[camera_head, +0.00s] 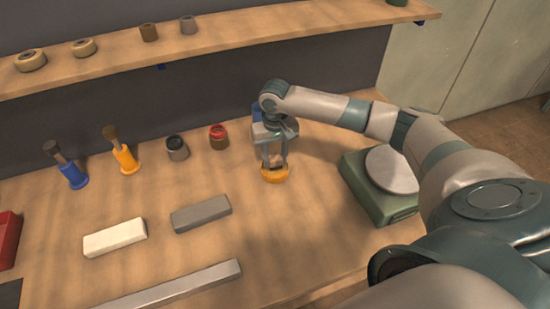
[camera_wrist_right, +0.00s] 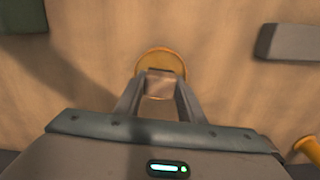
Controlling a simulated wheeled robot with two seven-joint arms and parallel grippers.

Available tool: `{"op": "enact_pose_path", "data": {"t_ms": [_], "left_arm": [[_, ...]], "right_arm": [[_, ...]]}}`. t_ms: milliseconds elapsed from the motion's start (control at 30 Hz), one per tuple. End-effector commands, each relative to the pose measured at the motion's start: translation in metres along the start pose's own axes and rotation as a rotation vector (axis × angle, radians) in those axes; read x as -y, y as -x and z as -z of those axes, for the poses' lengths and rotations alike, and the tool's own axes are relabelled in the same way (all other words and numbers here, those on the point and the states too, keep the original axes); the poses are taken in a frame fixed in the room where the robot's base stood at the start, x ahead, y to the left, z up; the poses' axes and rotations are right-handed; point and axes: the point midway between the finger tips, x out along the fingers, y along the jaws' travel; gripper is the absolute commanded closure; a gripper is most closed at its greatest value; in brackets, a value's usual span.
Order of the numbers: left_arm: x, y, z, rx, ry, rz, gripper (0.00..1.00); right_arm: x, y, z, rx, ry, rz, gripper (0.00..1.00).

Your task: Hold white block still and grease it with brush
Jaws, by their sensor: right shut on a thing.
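The white block (camera_head: 115,238) lies flat on the table at the left front, with no gripper on it. My right gripper (camera_head: 273,165) is well to its right and further back, pointing down. It is shut on the brown upper part of a brush-like thing (camera_head: 274,175) with a round orange base low over the table. In the right wrist view, the brown part (camera_wrist_right: 160,84) sits between the fingers, with the round orange part (camera_wrist_right: 158,60) beyond. I cannot tell whether it touches the table, and bristles are not visible. My left gripper is not in view.
A grey block (camera_head: 201,214) and a long grey bar (camera_head: 175,288) lie near the white block. Blue (camera_head: 72,174) and orange (camera_head: 126,158) holders with brushes and two small jars (camera_head: 177,148) stand behind. A green scale (camera_head: 378,190) is at right, a red bin (camera_head: 8,240) at left.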

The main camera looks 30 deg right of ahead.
Motion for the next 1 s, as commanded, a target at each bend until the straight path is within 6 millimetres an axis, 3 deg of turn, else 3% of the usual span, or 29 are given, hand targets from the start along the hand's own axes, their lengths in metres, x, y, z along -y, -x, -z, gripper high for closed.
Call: {"op": "enact_pose_path", "data": {"t_ms": [1000], "left_arm": [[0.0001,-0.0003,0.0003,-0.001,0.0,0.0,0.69]], "right_arm": [[0.0002,-0.0097,0.0002,0.0,0.0,0.001,0.83]]}}
